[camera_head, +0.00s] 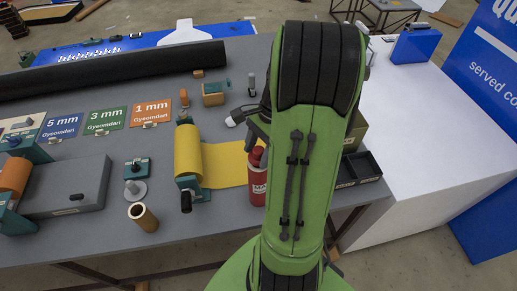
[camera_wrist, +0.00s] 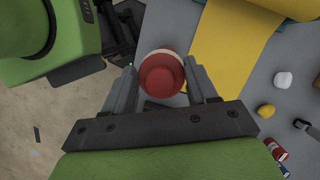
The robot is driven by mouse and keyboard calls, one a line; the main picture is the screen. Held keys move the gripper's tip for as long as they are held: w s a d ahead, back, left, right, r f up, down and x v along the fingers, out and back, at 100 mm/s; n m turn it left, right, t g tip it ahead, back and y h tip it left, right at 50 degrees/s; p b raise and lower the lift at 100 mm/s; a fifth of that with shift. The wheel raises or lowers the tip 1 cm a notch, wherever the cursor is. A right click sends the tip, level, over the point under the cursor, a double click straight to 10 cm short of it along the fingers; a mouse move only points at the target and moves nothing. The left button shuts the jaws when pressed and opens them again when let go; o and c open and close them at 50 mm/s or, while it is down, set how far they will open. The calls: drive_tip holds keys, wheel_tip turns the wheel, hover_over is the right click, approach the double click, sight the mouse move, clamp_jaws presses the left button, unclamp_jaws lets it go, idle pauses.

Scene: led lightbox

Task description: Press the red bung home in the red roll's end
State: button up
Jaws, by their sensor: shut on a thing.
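In the wrist view my gripper (camera_wrist: 160,72) has its two fingers on either side of a round red piece (camera_wrist: 160,78), which I take to be the red bung. A paler rim shows around its far side. In the head view a red cylinder with white lettering (camera_head: 258,189) stands upright near the table's front edge, left of my green arm. It looks like the red roll, and its upper part is partly hidden. The gripper itself is mostly hidden behind my arm there. I cannot tell how far the bung sits in the roll's end.
A yellow roll with its sheet pulled out (camera_head: 188,152) lies left of the red cylinder. A brown tube (camera_head: 143,217) stands farther left. A black compartment tray (camera_head: 360,169) is right of my arm. A white bulb-shaped thing (camera_head: 235,119) lies behind the yellow sheet.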

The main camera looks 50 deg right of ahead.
sight(260, 148)
drive_tip(key=shift+f+b, duration=0.6)
drive_tip(key=shift+f, duration=0.3)
drive_tip(key=o, duration=1.2)
drive_tip(key=shift+c, duration=0.2)
drive_tip(key=p+v, duration=0.5)
drive_tip(key=p, duration=0.1)
drive_tip(key=shift+r, duration=0.25)
drive_tip(key=shift+v, duration=1.25)
